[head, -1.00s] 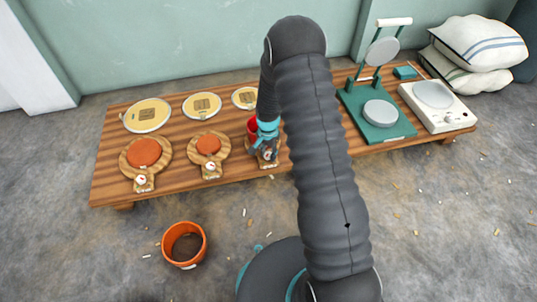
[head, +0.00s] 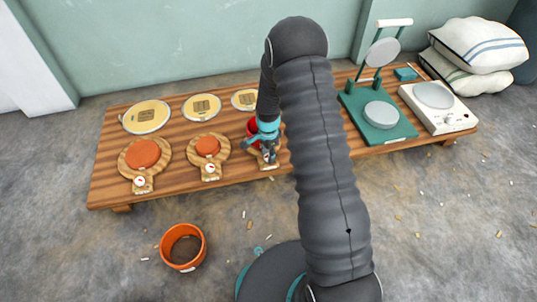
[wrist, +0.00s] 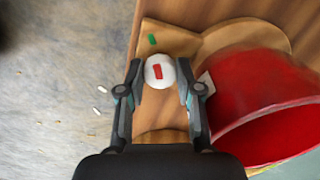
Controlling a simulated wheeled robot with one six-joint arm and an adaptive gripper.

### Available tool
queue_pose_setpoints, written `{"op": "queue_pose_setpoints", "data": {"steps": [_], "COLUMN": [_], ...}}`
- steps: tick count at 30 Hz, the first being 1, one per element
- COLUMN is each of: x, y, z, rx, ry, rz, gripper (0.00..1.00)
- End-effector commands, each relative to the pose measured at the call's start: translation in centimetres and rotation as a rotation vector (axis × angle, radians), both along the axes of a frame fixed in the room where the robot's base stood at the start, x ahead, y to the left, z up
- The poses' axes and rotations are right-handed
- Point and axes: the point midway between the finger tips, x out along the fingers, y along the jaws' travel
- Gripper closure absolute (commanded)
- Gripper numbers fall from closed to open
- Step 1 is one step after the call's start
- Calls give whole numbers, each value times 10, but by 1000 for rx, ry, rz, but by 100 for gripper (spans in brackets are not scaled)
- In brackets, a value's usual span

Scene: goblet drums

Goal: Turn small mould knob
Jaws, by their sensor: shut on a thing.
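The small mould's knob (wrist: 153,77) is white and round with a red mark, on a wooden handle board (wrist: 175,38). My gripper (wrist: 160,70) is shut on this knob, one finger on each side. The red mark runs nearly upright in the wrist view, and a small green mark (wrist: 152,40) lies on the board above it, slightly left. In the head view my gripper (head: 267,153) is over the right-hand mould at the bench's front edge and largely hides the knob. A red container (wrist: 250,105) stands on that mould, right beside the right finger.
Two larger moulds with orange discs (head: 142,153) (head: 207,146) sit to the left on the wooden bench (head: 105,178). Round lids (head: 147,117) lie behind. A green press (head: 390,132) and a white hotplate (head: 452,118) stand right. An orange bucket (head: 183,232) is on the floor.

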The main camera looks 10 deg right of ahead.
Motion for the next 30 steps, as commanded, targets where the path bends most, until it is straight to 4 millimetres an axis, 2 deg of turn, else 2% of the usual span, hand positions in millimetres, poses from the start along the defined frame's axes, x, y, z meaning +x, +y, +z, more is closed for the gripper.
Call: {"op": "queue_pose_setpoints", "data": {"steps": [7,8,10,22,30], "x": [0,0,0,0,0], "y": [0,0,0,0,0], "z": [-1,-1,0,0,2], "rx": [0,0,0,0,0], "ry": [1,1,1,0,0], "rz": [1,1,1,19,209], "gripper": [100,58,41,41,41]}}
